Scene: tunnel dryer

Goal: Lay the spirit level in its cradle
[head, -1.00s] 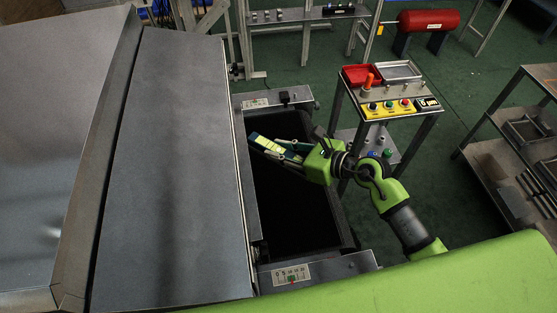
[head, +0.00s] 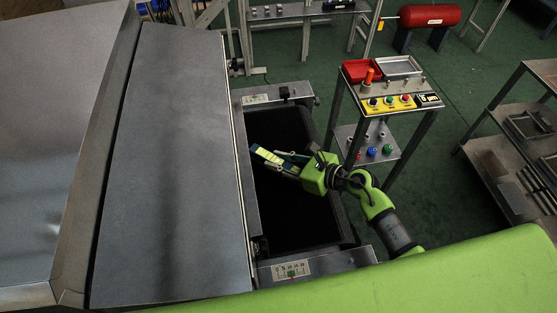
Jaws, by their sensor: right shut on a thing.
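The spirit level (head: 267,158) is a short yellow and blue bar, held tilted over the dark belt. My right gripper (head: 284,164) is shut on it, with the arm coming in from the lower right. The black conveyor belt (head: 290,225) lies below, between two metal end plates. I cannot make out the cradle for certain. My left gripper is not in view.
The dryer's large grey metal housing (head: 170,170) fills the left. A small stand (head: 390,95) right of the belt carries a red tray (head: 362,70), a yellow button panel (head: 388,104) and an orange-handled tool. A metal shelf rack (head: 515,160) stands at the far right.

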